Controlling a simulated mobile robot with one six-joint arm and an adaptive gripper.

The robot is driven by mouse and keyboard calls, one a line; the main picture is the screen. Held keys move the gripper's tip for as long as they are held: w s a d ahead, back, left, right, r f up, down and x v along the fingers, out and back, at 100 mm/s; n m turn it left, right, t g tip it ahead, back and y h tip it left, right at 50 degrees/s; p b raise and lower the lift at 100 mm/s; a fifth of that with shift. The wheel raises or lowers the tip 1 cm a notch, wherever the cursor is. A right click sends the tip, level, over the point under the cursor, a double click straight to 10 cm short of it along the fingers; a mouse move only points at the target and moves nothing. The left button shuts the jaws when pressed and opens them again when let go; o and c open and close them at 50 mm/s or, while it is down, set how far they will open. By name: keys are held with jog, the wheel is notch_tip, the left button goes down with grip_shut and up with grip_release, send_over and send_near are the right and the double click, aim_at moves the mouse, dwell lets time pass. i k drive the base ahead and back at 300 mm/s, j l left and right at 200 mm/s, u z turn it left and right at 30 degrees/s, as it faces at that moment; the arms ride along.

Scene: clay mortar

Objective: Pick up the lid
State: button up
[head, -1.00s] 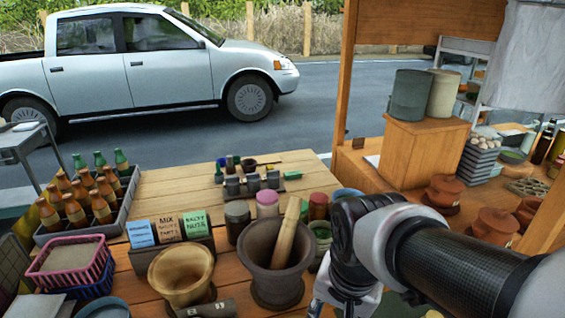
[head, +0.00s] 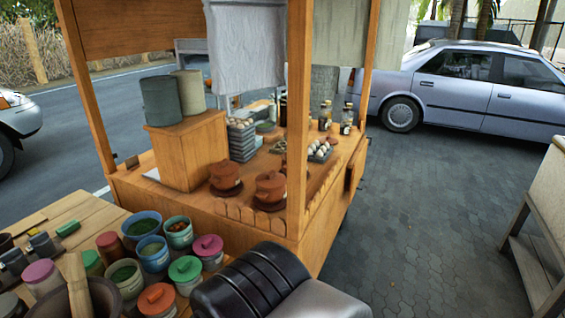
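Several lids are in the head view, and I cannot tell which one is the task's lid. At the bottom left, round knobbed lids sit on jars: an orange lid (head: 157,298), a green lid (head: 185,268) and a magenta lid (head: 208,244). Two brown clay pots on the wooden stall, a left pot (head: 225,176) and a right pot (head: 270,188), have knobbed lids on them. The dark mortar (head: 104,300) is partly cut off at the lower left, with a wooden pestle (head: 76,282) in it. My gripper is out of view; only part of my arm shows at the bottom.
Open blue bowls (head: 143,222) and other containers crowd the plank table (head: 75,210). A wooden post (head: 298,120) of the stall stands in front of the counter. Paved ground (head: 430,230) is free on the right, beside a light table (head: 540,210).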

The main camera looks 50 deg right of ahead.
aim_at(332, 140)
jog(key=z, duration=1.5)
